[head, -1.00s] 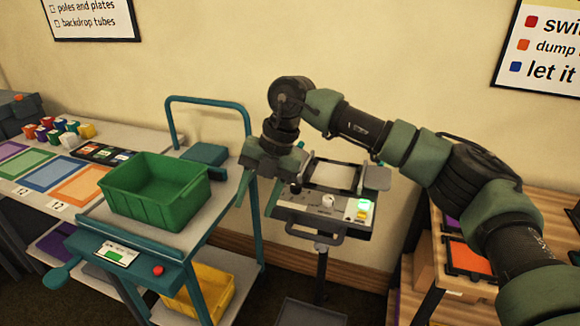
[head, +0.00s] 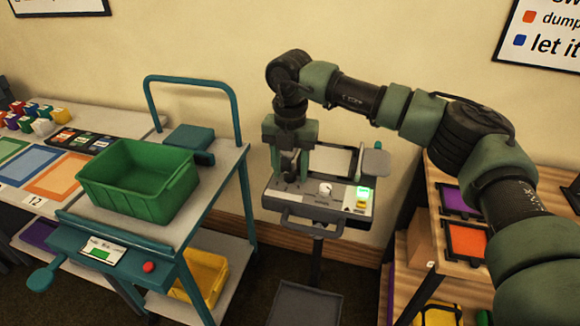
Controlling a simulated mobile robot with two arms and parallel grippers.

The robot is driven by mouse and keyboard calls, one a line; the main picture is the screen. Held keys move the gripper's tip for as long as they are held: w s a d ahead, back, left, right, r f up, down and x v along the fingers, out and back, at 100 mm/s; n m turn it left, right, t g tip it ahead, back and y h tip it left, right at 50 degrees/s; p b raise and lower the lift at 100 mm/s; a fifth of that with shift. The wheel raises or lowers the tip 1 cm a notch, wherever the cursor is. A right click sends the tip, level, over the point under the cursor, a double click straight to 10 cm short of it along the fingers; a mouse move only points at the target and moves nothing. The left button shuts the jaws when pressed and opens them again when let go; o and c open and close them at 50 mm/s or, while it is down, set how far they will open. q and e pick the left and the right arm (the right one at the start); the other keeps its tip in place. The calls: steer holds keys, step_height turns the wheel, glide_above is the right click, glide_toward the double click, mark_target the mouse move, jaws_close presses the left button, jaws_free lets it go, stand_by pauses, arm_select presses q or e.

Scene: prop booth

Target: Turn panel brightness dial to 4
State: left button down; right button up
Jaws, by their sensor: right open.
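The light panel's control box (head: 300,200) stands on a pole stand in the middle of the head view. A white round dial (head: 325,189) sits on its top face, left of a lit green display (head: 363,193) and a yellow button. The dial's setting is too small to read. My right gripper (head: 289,178) points down over the left part of the box, left of the dial. It is open and empty. I cannot tell whether its fingertips touch the box. My left gripper is not in view.
A teal cart (head: 107,229) with a green bin (head: 138,182) stands to the left. A wooden shelf (head: 470,262) with colored trays is at the right, under my right arm. A grey pedal plate (head: 305,303) lies below the panel.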

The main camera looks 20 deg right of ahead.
steer(key=c, duration=0.9)
jaws_close()
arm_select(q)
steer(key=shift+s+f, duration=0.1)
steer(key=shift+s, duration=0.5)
